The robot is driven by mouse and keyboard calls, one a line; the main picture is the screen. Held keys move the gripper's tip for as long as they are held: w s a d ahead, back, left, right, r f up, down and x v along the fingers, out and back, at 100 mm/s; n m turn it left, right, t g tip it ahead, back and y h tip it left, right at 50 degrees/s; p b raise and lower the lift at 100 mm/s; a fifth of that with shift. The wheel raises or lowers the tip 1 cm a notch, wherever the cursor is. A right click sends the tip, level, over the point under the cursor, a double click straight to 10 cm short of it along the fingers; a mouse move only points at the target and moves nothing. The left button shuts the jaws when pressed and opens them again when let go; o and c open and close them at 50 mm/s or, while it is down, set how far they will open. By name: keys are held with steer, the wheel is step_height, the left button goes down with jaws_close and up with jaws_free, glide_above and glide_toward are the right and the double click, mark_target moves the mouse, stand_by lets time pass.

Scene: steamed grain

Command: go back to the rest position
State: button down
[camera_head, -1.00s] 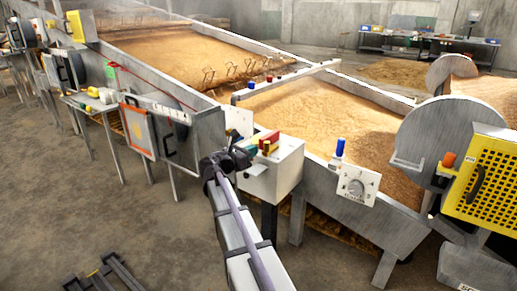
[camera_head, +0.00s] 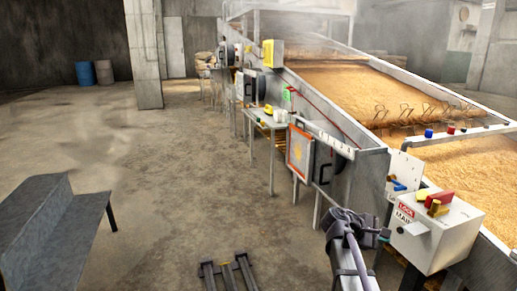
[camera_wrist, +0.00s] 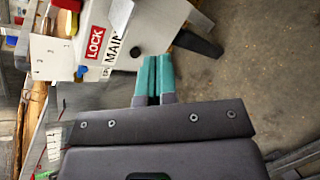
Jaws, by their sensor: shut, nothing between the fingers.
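My gripper shows in the wrist view (camera_wrist: 152,78) with its two teal fingertips pressed together and nothing between them. In the head view my gripper (camera_head: 384,236) is at the end of my arm, at the lower right, in front of the grain bed's side wall. The white lock box (camera_head: 438,232) with a red "LOCK MAIN" label stands just to the right of the gripper, apart from it as far as I can tell. The same box is beyond the fingertips in the wrist view (camera_wrist: 122,20).
The long grain bed (camera_head: 375,85) with metal side walls runs back along the right. An orange-framed panel (camera_head: 300,152) and a small side table (camera_head: 268,122) stick out from it. A grey bench (camera_head: 50,225) stands at the left. The concrete floor (camera_head: 150,190) between is mostly clear.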

steer(key=s+a+f+m+y+p, duration=0.1)
steer(key=s+a+f+m+y, duration=0.3)
steer(key=a, duration=0.4)
steer(key=s+a+f+m+y, duration=0.2)
steer(key=s+a+m+y, duration=0.1)
steer(key=s+a+y, duration=0.3)
steer(key=s+a+f+m+y+p, duration=0.1)
steer(key=s+a+f+m+y, duration=0.15)
steer(key=s+a, duration=0.45)
steer(key=w+a+r+p, duration=0.1)
steer(key=r+p, duration=1.8)
steer(key=w+a+r+p, duration=0.1)
steer(key=a+r+p, duration=0.1)
steer(key=r+p, duration=1.6)
steer(key=shift+w+a+r+y+p, duration=0.2)
steer(key=shift+r+y+p, duration=0.15)
steer(key=shift+r, duration=0.25)
